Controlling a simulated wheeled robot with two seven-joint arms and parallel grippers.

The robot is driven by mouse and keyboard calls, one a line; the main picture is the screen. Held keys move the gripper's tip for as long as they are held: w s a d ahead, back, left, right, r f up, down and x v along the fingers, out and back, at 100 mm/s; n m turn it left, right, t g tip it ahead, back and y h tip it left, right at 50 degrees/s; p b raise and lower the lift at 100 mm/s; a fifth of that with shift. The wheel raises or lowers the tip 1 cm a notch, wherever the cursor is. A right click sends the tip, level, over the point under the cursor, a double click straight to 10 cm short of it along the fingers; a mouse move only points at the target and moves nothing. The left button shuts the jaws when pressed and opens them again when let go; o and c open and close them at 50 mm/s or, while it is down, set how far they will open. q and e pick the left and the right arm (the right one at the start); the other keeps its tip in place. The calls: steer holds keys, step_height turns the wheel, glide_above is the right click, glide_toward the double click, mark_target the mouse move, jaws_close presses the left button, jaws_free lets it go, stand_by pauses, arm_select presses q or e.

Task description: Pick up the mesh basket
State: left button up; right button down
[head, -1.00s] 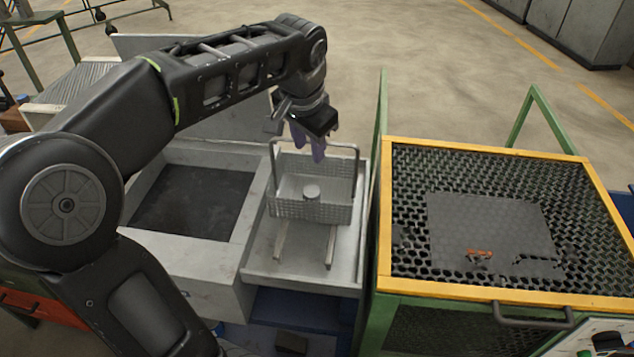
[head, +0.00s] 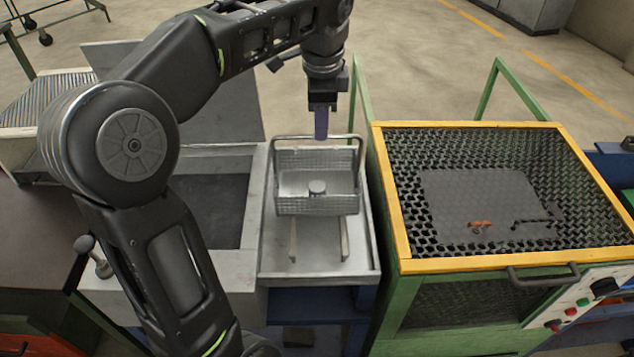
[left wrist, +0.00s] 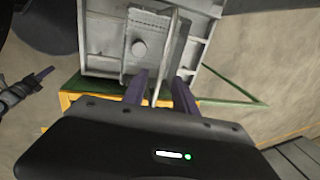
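The mesh basket (head: 288,205) is a grey wire box with a tall arched handle (head: 356,150). It stands upright on the pale tray, with a small round metal piece (head: 317,187) in it. My left gripper (head: 321,124) points straight down at the top of the handle. In the left wrist view its two purple fingers (left wrist: 161,92) are apart, with the thin handle bar (left wrist: 158,82) running between them. I cannot see either finger touching the bar. My right gripper (left wrist: 42,75) shows small at the left edge of the left wrist view; its opening is unclear.
The pale metal tray (head: 365,262) has two rails in front of the basket. A dark-topped bay (head: 208,205) lies left of it. A green and yellow mesh-topped cage (head: 480,265) stands close on the right, its green post (head: 362,95) near my gripper.

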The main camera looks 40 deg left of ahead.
arm_select(q)
steer(key=shift+f, duration=0.2)
steer(key=shift+w+a+f+p, duration=0.1)
steer(key=shift+w+f+p, duration=0.1)
steer(key=shift+f, duration=0.65)
steer(key=shift+w+a+f+p, duration=0.1)
steer(key=shift+w+a+f, duration=0.05)
steer(key=shift+f, duration=0.65)
steer(key=shift+w+a+f+p, duration=0.1)
steer(key=shift+w+f+p, duration=0.1)
steer(key=shift+f, duration=0.65)
steer(key=shift+c, duration=0.2)
jaws_close()
steer(key=shift+r, duration=0.1)
